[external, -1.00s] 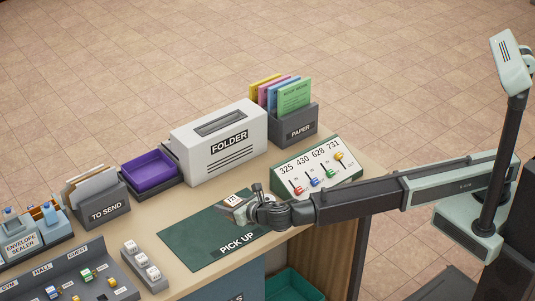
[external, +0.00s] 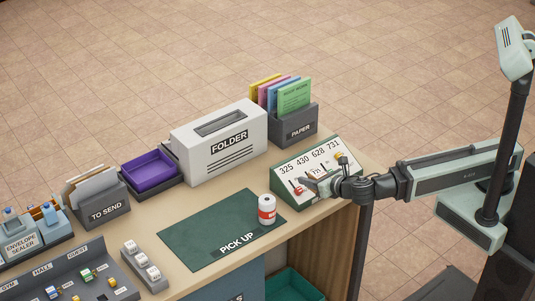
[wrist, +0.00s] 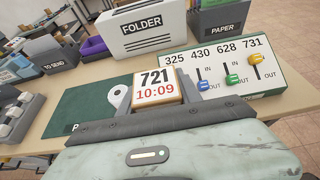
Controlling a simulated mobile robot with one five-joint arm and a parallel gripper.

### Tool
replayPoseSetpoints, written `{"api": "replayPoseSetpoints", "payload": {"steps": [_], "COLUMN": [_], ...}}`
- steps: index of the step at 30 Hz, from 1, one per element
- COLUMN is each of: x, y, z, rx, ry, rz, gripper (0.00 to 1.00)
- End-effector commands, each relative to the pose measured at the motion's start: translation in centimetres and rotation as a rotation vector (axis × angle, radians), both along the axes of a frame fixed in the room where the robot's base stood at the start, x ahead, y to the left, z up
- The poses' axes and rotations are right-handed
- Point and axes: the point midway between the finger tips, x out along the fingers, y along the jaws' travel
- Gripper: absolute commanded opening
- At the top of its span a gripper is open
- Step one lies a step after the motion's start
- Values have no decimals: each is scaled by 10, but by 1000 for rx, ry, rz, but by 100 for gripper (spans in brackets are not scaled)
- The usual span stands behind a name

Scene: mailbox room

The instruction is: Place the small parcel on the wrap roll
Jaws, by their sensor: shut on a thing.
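The small parcel (external: 317,171) is a tan block whose white label reads 721 and 10:09 in the wrist view (wrist: 155,88). My gripper (external: 318,184) is shut on it and holds it in front of the numbered switch panel. The jaws also show in the wrist view (wrist: 155,112), with the parcel between them. The wrap roll (external: 267,210) is a white cylinder with a red label. It stands upright on the right end of the green PICK UP mat, to the left of my gripper. It also shows in the wrist view (wrist: 119,97), left of the parcel and partly cut off by it.
The switch panel (external: 338,187) is close behind my gripper. The FOLDER machine (external: 200,152) and PAPER holder (external: 297,130) stand at the back. The mat (external: 205,235) is otherwise bare. A purple tray (external: 150,168) and TO SEND box (external: 100,210) are to the left.

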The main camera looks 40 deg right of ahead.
Motion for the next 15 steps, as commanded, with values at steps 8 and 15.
{"api": "replayPoseSetpoints", "payload": {"steps": [8, 15], "x": [54, 95], "y": [61, 104], "z": [-10, -15], "rx": [-1, 0], "ry": [0, 0], "rz": [-2, -1], "gripper": [0, 0]}}
